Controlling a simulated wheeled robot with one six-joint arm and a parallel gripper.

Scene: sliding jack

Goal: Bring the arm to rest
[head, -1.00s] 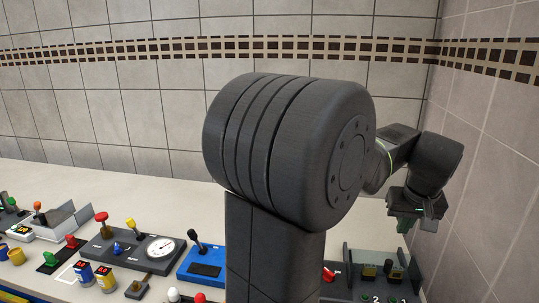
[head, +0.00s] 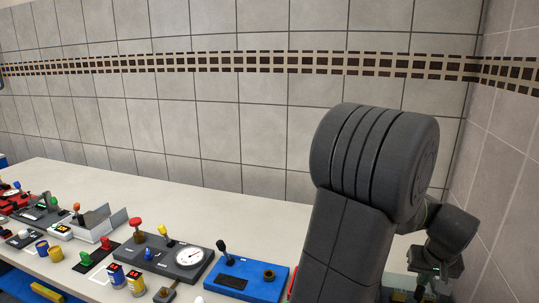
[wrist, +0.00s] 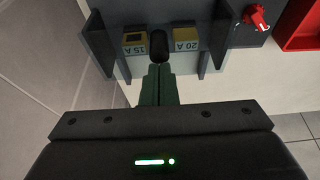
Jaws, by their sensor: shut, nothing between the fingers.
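My gripper (wrist: 158,72) shows in the wrist view with its two green fingers together, shut and empty. Its tips point at a black knob (wrist: 158,46) on a grey fixture (wrist: 122,18). The knob sits between yellow-edged blocks marked 15 A (wrist: 134,42) and 20 A (wrist: 186,41). Whether the tips touch the knob or hover over it, I cannot tell. In the head view my arm rises at the right and bends down beyond; the fingers there are small and dark, partly hidden by my own arm.
A red lever (wrist: 257,18) and a red tray (wrist: 298,28) lie right of the fixture. In the head view a blue box (head: 262,283), a gauge panel (head: 205,268) and several small devices line the bench (head: 250,222). Tiled walls (head: 240,120) stand behind and at right.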

